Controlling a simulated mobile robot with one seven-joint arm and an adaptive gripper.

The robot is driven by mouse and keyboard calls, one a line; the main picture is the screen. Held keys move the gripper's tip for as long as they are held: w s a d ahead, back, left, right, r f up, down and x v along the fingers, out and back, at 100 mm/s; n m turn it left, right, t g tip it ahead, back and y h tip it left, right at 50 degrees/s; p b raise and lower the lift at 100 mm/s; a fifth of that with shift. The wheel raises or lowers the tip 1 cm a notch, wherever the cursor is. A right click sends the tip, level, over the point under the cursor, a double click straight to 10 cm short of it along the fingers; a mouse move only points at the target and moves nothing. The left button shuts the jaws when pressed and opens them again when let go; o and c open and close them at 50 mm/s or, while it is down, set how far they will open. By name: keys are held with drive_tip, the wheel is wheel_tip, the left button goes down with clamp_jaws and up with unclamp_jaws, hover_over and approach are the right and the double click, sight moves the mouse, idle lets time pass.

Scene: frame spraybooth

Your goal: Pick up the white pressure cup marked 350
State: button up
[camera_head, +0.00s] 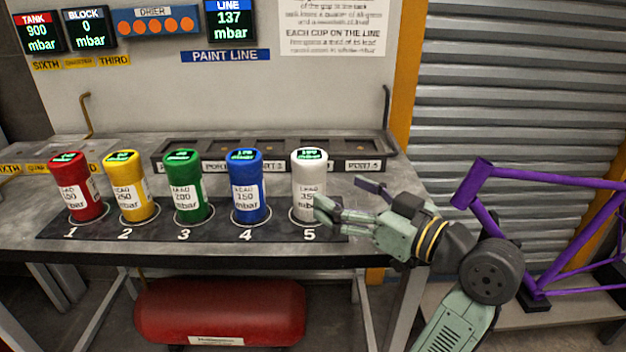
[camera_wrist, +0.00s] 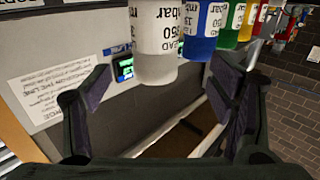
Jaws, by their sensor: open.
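The white pressure cup (camera_head: 310,168) stands upright in the ring at spot 5 on the bench, at the right end of the row. Its label shows 35 with the rest covered by a finger; the wrist view, upside down, shows 350 on the white cup (camera_wrist: 150,40). My gripper (camera_head: 346,198) is open and comes in from the right at the cup's lower height. One finger overlaps the cup's lower right front in the head view. In the wrist view, the cup lies between the two spread fingers of my gripper (camera_wrist: 160,90); whether they touch it I cannot tell.
Blue (camera_head: 248,190), green (camera_head: 186,190), yellow (camera_head: 130,190) and red (camera_head: 76,190) cups stand left of the white one. A dark port rack (camera_head: 345,163) lies behind. A purple frame (camera_head: 550,180) stands at right, and a red tank (camera_head: 220,310) sits below the bench.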

sight(322, 176)
drive_tip(key=x, duration=0.3)
drive_tip(key=shift+w+a+p, duration=0.15)
drive_tip(key=shift+a+p, duration=0.15)
drive_tip(key=w+a, duration=0.1)
drive_tip(key=w+a+p, duration=0.1)
drive_tip(key=w+r+p, duration=0.1)
drive_tip(key=w, duration=0.1)
drive_tip(key=shift+a, duration=0.4)
drive_tip(key=shift+w+a+f, duration=0.1)
drive_tip(key=shift+w+a, duration=0.15)
drive_tip(key=shift+w, duration=0.05)
clamp_jaws()
